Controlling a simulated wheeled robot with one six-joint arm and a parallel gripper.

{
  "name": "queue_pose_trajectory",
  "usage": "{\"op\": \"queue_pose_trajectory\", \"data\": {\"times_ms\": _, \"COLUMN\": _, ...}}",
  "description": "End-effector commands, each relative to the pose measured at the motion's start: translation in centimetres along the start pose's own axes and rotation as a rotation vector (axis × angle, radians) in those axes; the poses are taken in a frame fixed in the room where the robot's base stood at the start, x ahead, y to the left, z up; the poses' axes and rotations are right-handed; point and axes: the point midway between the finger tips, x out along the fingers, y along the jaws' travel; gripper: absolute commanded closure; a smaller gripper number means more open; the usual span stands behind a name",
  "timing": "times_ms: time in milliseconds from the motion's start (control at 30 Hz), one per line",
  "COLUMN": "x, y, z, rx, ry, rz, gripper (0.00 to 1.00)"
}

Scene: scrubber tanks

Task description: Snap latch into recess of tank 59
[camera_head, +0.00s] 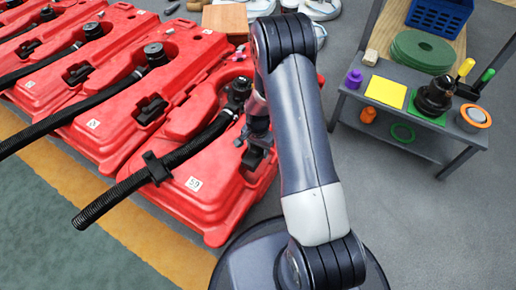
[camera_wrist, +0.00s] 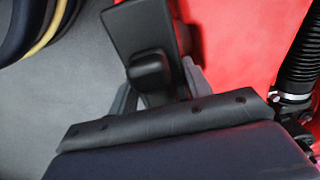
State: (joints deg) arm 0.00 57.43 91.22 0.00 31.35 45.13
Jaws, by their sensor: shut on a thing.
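Tank 59 (camera_head: 215,205) is the red tank nearest my arm, with a white "59" label on its front end. My gripper (camera_head: 256,150) is at its right side, partly hidden by my forearm. In the wrist view my gripper (camera_wrist: 158,88) is shut on a black latch (camera_wrist: 140,30), with grey fingers on both sides of its raised knob. The latch's plate extends away from the fingers, beside the red tank surface (camera_wrist: 245,40). The recess is hidden in both views, and I cannot tell whether the latch touches it.
A black ribbed hose (camera_head: 110,195) runs from tank 59's cap past its front end; a hose also shows in the wrist view (camera_wrist: 303,55). More red tanks (camera_head: 105,115) stand left, with black latches. A grey workbench (camera_head: 375,95) stands right. Open floor lies between.

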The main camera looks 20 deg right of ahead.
Motion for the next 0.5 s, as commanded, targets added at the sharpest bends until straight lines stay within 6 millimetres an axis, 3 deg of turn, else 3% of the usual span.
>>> {"op": "queue_pose_trajectory", "data": {"times_ms": 500, "x": 4.8, "y": 0.0, "z": 0.0, "rx": -0.002, "ry": 0.001, "rz": -0.001, "gripper": 0.81}}
